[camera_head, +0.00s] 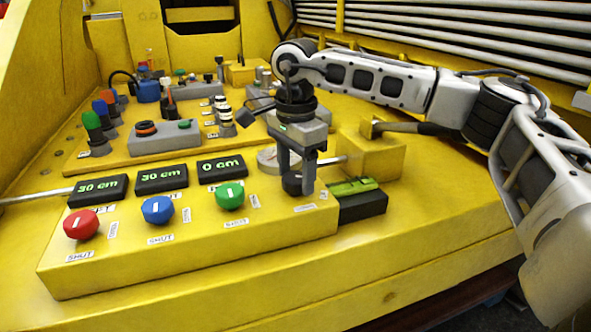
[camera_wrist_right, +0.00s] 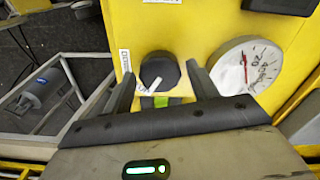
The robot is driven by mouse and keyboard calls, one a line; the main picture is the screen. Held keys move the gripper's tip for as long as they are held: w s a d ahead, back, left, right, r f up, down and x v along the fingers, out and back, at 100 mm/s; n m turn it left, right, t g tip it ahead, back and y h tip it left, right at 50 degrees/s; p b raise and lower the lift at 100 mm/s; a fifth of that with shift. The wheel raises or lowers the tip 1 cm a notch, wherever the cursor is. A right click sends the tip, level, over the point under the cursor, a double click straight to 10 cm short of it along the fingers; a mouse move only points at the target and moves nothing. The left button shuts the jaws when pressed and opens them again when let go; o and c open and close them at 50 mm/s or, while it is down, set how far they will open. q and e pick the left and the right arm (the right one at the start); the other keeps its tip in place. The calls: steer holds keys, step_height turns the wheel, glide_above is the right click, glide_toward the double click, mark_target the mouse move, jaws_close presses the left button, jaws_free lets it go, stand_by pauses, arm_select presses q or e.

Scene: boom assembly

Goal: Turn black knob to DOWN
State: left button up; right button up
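The black knob (camera_wrist_right: 160,68) sits on the yellow panel in the right wrist view. Its white mark slants toward the lower left of that view, and a small white label lies beside the knob. In the head view the knob (camera_head: 291,184) is partly hidden by my right gripper (camera_head: 297,182). My right gripper points down at the knob; in the wrist view its fingers (camera_wrist_right: 159,77) are apart, one on each side, with small visible gaps. My left gripper is not in view.
A round white gauge (camera_wrist_right: 246,66) is close to the right finger. Red (camera_head: 81,224), blue (camera_head: 157,210) and green (camera_head: 230,196) knobs stand left on the same box, below three displays. A black box with a green top (camera_head: 358,202) lies just right.

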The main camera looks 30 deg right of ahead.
steer(key=c, duration=0.7)
steer(key=shift+o, duration=0.2)
steer(key=m, duration=0.5)
steer(key=shift+m, duration=0.4)
arm_select(q)
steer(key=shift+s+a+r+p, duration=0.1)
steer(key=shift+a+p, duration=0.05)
steer(key=shift+p, duration=0.4)
arm_select(e)
steer(key=m, duration=0.6)
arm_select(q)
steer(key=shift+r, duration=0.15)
arm_select(e)
steer(key=o, duration=1)
